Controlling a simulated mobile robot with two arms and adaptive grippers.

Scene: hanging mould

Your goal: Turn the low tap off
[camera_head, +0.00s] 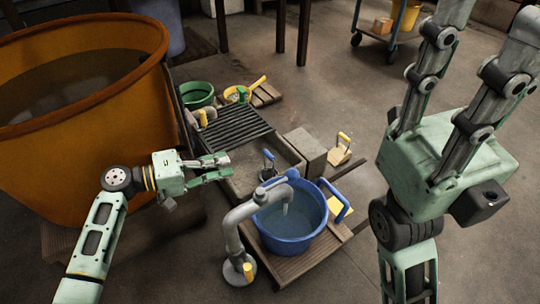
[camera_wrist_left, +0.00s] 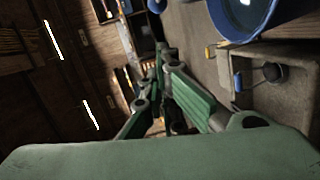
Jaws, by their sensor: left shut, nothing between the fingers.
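The low tap (camera_head: 237,225) is a grey curved pipe rising from a round floor base, with a blue lever (camera_head: 275,182) near its spout. Water runs from the spout into a blue bucket (camera_head: 285,243) below. My left gripper (camera_head: 226,166) is shut and empty, to the left of the blue lever and apart from it. In the left wrist view its fingers (camera_wrist_left: 165,75) point away, and the bucket (camera_wrist_left: 240,22) shows at the top right; the tap lever cannot be made out there. My right gripper (camera_head: 485,45) is large in the foreground, its fingers spread and empty.
The bucket stands on a wooden pallet (camera_head: 292,270) beside a stone trough with a dark grate (camera_head: 232,132). A large orange vat (camera_head: 100,110) fills the left.

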